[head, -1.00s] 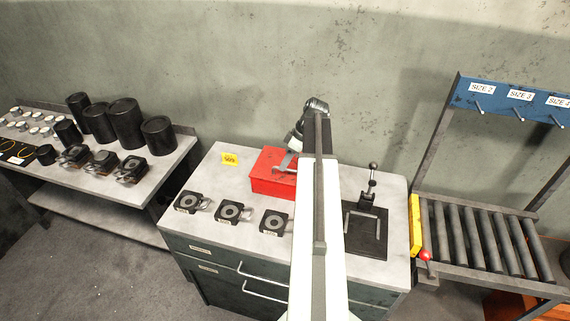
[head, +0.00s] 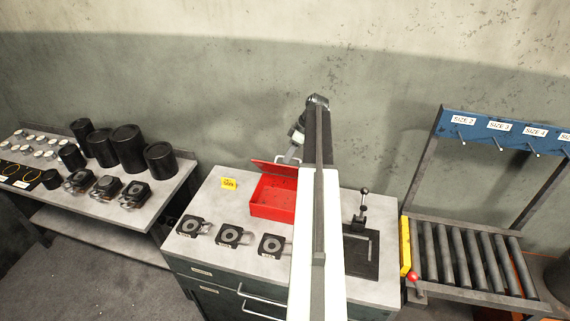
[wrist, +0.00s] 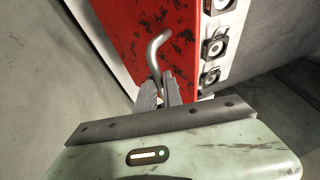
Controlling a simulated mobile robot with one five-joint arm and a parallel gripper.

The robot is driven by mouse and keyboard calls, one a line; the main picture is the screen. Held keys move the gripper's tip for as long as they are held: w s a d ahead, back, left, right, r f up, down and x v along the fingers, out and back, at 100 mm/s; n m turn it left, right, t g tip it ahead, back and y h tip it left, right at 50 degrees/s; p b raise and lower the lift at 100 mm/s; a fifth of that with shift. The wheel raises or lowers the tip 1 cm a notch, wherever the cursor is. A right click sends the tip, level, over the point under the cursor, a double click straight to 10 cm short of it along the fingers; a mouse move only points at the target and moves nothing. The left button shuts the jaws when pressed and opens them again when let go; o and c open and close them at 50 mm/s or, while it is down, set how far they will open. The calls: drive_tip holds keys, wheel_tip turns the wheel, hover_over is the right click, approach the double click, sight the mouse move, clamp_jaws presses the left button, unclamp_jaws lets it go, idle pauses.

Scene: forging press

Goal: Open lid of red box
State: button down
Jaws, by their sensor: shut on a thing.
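The red box (head: 272,208) stands on the cabinet top beside my arm, and my arm hides its right part. Its red lid (head: 276,168) is raised and tilted up at the back, and the inside of the box shows. My gripper (head: 291,157) is at the lid, above the back of the box. In the wrist view my gripper (wrist: 164,92) is shut on the bent metal lid handle (wrist: 154,52). The scuffed red lid (wrist: 135,30) fills the upper middle there.
Several black dies (head: 230,236) lie along the cabinet top's front. A yellow tag (head: 228,184) stands left of the box. A black lever device (head: 362,235) is right of my arm. A side table (head: 150,205) is at left, a roller rack (head: 470,260) at right.

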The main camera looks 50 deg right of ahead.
drive_tip(key=w+d, duration=0.4)
drive_tip(key=d, duration=0.3)
drive_tip(key=shift+d+r, duration=0.2)
drive_tip(key=shift+d, duration=0.05)
drive_tip(key=shift+w, duration=0.1)
drive_tip(key=c, duration=1.5)
unclamp_jaws()
wheel_tip(320, 180, up, 4)
drive_tip(key=r+p, duration=0.1)
drive_tip(key=p, duration=0.4)
drive_tip(key=s+a, duration=1.1)
drive_tip(key=shift+s+a, duration=0.15)
drive_tip(key=shift+s, duration=0.05)
